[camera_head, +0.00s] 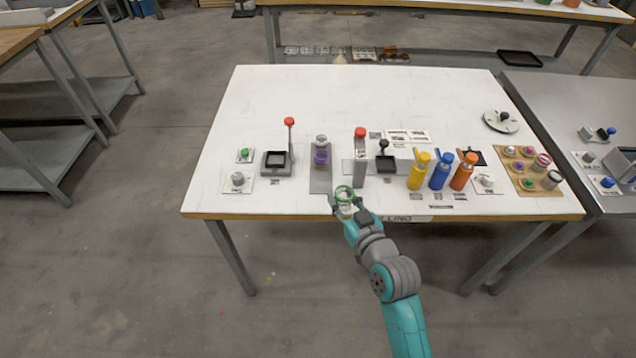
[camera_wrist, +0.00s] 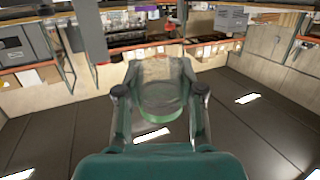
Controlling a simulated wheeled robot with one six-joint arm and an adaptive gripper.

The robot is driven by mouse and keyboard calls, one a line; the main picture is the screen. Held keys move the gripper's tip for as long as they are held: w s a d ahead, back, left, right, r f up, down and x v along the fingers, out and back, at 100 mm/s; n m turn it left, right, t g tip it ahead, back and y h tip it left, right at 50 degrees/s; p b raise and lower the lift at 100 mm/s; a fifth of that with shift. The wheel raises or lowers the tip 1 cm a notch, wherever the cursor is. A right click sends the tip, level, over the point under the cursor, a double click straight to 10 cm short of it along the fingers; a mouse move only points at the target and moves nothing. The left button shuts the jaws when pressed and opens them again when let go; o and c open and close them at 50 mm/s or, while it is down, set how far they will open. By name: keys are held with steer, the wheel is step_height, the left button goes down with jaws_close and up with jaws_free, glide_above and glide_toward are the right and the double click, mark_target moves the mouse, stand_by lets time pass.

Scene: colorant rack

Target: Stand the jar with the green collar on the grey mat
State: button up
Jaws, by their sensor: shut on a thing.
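The jar with the green collar (camera_head: 344,191) is clear and held in my gripper (camera_head: 345,207) near the table's front edge. The wrist view shows the same clear jar (camera_wrist: 158,82) between the two fingers of my gripper (camera_wrist: 159,93), with its green collar towards the palm side. The grey mat (camera_head: 320,185) lies just behind and left of my gripper. A clear jar with a purple collar (camera_head: 321,155) stands on the mat's farther part. The near part of the mat is bare. My gripper partly hides the held jar in the head view.
A red-topped grey post (camera_head: 360,160) stands close right of the mat. A black-trayed device with a red-knobbed lever (camera_head: 277,160) stands to its left. Yellow (camera_head: 419,171), blue (camera_head: 441,171) and orange (camera_head: 463,171) bottles stand farther right. A brown rack (camera_head: 524,180) holds several jars. The table's back is clear.

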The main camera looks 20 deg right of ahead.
mark_target(321, 185)
steer(key=w+f, duration=0.2)
steer(key=w, duration=0.1)
steer(key=w+f, duration=0.2)
steer(key=w, duration=0.2)
steer(key=w+f, duration=0.2)
steer(key=w, duration=0.2)
steer(key=shift+w+a, duration=0.2)
steer(key=shift+a, duration=0.2)
steer(key=shift+w+a+f, duration=0.1)
steer(key=shift+w+f, duration=0.3)
steer(key=shift+w, duration=0.25)
steer(key=shift+w+f, duration=0.4)
steer(key=shift+w, duration=0.2)
steer(key=shift+f, duration=0.2)
steer(key=o, duration=1.1)
steer(key=shift+o, duration=0.2)
steer(key=shift+s, duration=0.15)
steer(key=s, duration=0.3)
steer(key=s+r, duration=0.1)
steer(key=s, duration=0.3)
steer(key=s+d+r, duration=0.1)
steer(key=s, duration=0.2)
steer(key=shift+s, duration=0.15)
